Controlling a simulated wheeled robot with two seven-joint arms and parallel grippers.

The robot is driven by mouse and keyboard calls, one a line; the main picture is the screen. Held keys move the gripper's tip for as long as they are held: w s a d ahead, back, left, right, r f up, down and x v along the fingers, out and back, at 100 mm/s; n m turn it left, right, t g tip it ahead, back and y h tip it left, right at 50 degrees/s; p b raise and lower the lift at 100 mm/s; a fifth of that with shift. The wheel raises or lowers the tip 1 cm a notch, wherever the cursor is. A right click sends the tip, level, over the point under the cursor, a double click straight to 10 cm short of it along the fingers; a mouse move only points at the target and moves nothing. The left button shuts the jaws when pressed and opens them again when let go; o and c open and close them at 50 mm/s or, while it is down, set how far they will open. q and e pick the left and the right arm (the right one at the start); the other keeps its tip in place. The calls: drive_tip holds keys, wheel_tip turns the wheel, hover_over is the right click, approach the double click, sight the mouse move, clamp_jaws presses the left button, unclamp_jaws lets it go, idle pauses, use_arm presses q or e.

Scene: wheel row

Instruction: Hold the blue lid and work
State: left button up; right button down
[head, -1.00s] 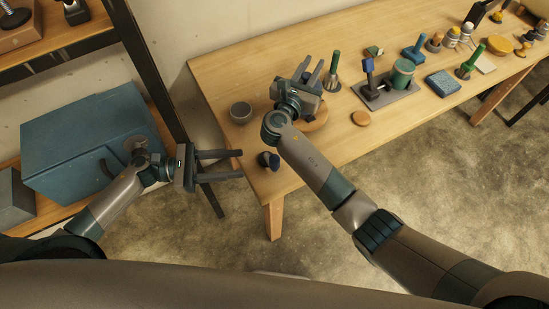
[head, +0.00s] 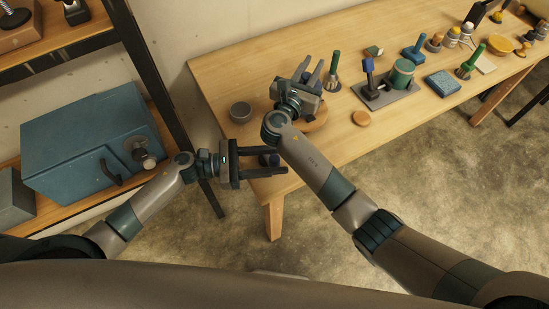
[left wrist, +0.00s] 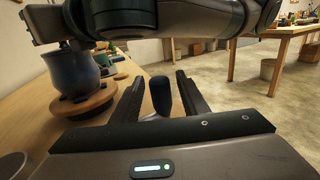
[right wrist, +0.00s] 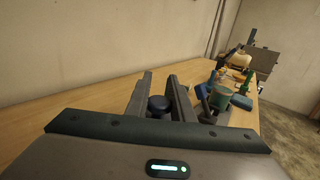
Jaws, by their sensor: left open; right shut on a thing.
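My right gripper (head: 314,72) is over a round wooden disc (head: 317,118) on the table. In the right wrist view its fingers (right wrist: 160,80) are shut on a dark, round knob (right wrist: 158,103), seemingly the blue lid's. In the left wrist view a dark blue pot-like piece (left wrist: 72,75) sits on the wooden disc (left wrist: 85,105), below my right gripper; where lid and pot meet I cannot tell. My left gripper (head: 286,160) is open at the table's front left corner. A dark blue, rounded handle-like thing (left wrist: 160,94) is between its fingers, apart from both in the left wrist view.
A grey bowl (head: 240,112) stands left of the disc. Right of it are a green-handled brush (head: 335,62), a small wooden disc (head: 361,118) and a grey tray (head: 397,98) with a green cup. A shelf with a blue box (head: 85,135) is at left.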

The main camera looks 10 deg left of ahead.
use_arm(q)
clamp_jaws()
drive_tip(key=shift+w+d+n+t, duration=0.1)
drive_tip(key=shift+d+n+t, duration=0.1)
drive_tip(key=shift+n+t, duration=0.3)
drive_tip(key=shift+w+d+n+t+y, duration=0.15)
drive_tip(key=shift+n+t+y, duration=0.3)
drive_tip(key=shift+t, duration=0.45)
drive_tip(key=n+t, duration=0.1)
drive_tip(key=n+t+y, duration=0.1)
drive_tip(key=w+d+n+t+y, duration=0.1)
drive_tip(key=t, duration=0.1)
drive_tip(key=n+t+y, duration=0.1)
drive_tip(key=w+n+t+y, duration=0.1)
drive_tip(key=t+y, duration=0.1)
drive_tip(key=shift+d+n, duration=0.2)
drive_tip(key=shift+n, duration=0.15)
drive_tip(key=shift+w+n+t+y, duration=0.4)
drive_tip(key=shift+n+t+y, duration=0.35)
drive_tip(key=shift+y, duration=0.45)
drive_tip(key=shift+w+n+t+y, duration=0.35)
drive_tip(key=shift+n+t+y, duration=0.4)
drive_tip(key=shift+y, duration=0.4)
